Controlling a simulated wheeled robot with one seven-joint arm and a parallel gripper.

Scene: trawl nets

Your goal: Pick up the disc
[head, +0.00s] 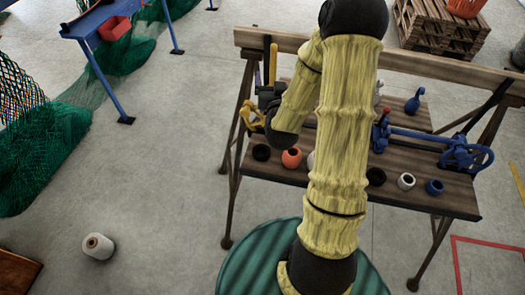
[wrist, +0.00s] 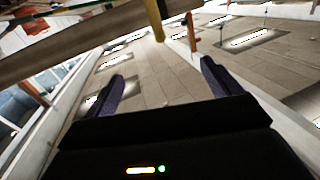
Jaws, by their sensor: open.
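I cannot make out a flat disc in either view. Small round pieces with holes stand in a row on the wooden workbench (head: 440,200) in the head view: a black one (head: 261,152), an orange one (head: 291,158), a second black one (head: 376,176), a white one (head: 406,181) and a blue one (head: 434,187). Another pale one is mostly hidden behind my yellow arm. My gripper (wrist: 162,69) shows in the wrist view with its two dark fingers apart and nothing between them. It faces what looks like the ceiling, away from the bench top.
A blue vise-like tool (head: 455,152) and a blue bottle-shaped piece (head: 415,102) are on the bench. A white spool (head: 98,246) lies on the floor at the left. Green netting (head: 45,150) hangs at the left. Pallets (head: 440,28) are stacked behind.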

